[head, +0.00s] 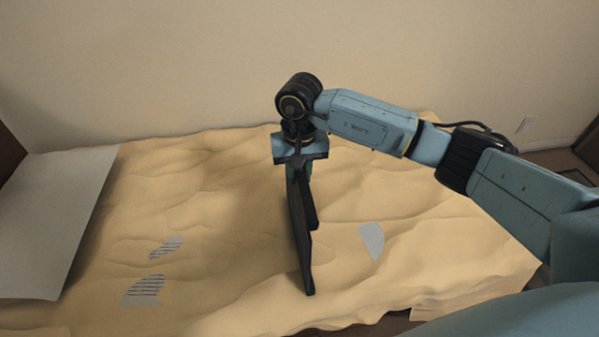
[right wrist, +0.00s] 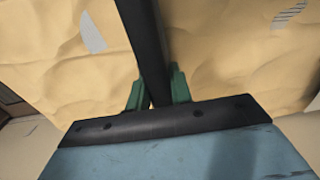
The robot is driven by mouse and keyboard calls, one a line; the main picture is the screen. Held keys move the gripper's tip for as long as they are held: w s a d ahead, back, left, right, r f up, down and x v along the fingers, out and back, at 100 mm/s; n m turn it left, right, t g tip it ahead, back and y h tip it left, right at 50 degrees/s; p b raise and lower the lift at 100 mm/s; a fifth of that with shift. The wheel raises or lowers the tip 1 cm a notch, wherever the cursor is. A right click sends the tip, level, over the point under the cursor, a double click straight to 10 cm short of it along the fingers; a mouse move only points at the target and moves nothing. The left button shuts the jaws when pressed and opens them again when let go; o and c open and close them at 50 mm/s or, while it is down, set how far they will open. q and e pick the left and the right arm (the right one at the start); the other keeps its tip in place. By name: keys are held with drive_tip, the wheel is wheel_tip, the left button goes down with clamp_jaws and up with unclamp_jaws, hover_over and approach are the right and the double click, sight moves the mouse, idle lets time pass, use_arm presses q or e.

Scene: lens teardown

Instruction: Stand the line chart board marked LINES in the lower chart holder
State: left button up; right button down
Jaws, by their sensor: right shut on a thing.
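My right gripper (head: 298,174) hangs near the middle of the head view. It is shut on a long, thin dark board (head: 301,235), seen nearly edge-on and slanting down to the right toward the sandy surface. I cannot tell whether its lower end touches. No LINES marking shows on the side facing me, so I cannot confirm it is the line chart board. In the right wrist view the green fingers (right wrist: 156,92) are on either side of the dark board (right wrist: 146,40). I cannot make out a lower chart holder. My left gripper is out of view.
The rumpled sandy surface (head: 215,205) has two striped grey patches (head: 143,290) showing left of the board, and a plain grey patch (head: 371,240) to its right. A pale panel (head: 50,220) lies at the left. A beige wall (head: 150,70) stands behind.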

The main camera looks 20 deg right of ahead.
drive_tip(key=shift+f, duration=0.1)
drive_tip(key=c, duration=1.3)
unclamp_jaws()
drive_tip(key=shift+o, duration=0.2)
